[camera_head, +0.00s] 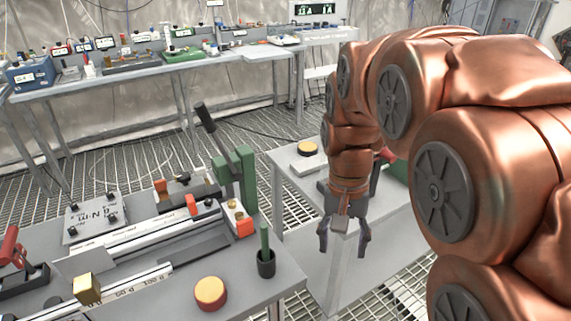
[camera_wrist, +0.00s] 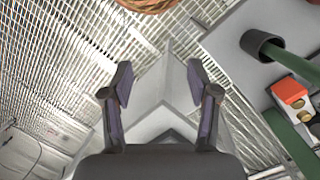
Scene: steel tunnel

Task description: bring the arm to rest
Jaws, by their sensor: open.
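My copper-coloured arm reaches in from the right of the head view. My gripper (camera_head: 343,250) hangs at its end with the fingers pointing down, apart from each other and with nothing between them. It is over the gap between the near bench (camera_head: 245,291) and a smaller grey table (camera_head: 383,222), touching neither as far as I can tell. In the wrist view my gripper (camera_wrist: 160,85) also shows two spread, empty fingers, with pale grey surfaces and floor grating beyond them.
The near bench holds a dark cup with a green rod (camera_head: 266,262), a yellow-topped red disc (camera_head: 210,293), a brass cube (camera_head: 87,289) and a green upright fixture (camera_head: 236,178). Another yellow-topped disc (camera_head: 307,148) is on the smaller table. A long equipment bench (camera_head: 140,82) lines the back; grating floor lies between.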

